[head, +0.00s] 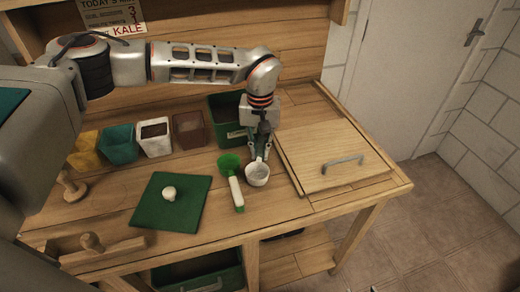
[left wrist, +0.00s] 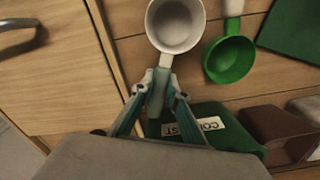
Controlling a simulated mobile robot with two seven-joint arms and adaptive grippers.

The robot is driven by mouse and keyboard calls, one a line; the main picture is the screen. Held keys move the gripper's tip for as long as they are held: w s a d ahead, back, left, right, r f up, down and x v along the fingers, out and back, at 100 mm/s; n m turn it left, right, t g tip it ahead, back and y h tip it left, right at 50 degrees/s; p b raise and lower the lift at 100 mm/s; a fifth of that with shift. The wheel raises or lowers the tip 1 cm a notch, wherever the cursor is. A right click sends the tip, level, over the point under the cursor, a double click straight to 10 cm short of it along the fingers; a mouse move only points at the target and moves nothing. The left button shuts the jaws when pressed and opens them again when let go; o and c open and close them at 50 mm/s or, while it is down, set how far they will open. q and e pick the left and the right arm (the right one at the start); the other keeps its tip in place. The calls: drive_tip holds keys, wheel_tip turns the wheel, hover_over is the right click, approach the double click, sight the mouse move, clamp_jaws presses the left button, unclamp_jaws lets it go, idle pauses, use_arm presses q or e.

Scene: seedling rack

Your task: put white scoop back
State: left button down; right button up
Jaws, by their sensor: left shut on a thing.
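The white scoop (head: 257,174) has a round cup and stands out in front of my left gripper (head: 261,146), over the bench just left of the wooden lid. In the left wrist view the scoop's cup (left wrist: 175,24) is at the top, and my left gripper (left wrist: 161,88) is shut on its handle. A green scoop (head: 231,167) with a white handle lies beside it on the bench; its green bowl also shows in the left wrist view (left wrist: 229,60). My right gripper is not in view.
A wooden lid (head: 313,160) with a metal handle covers the bench's right end. A green bin (head: 224,121) labelled COMPOST stands behind the gripper. Yellow, teal, white and brown pots line the back left. A green mat (head: 148,209) with a white knob-like object lies front left.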

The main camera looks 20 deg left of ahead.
sight(260, 149)
use_arm(q)
drive_tip(key=c, duration=2)
unclamp_jaws()
drive_tip(key=shift+f, duration=0.15)
wheel_tip(260, 149, up, 12)
drive_tip(key=shift+r, duration=0.2)
drive_tip(key=shift+f, duration=0.1)
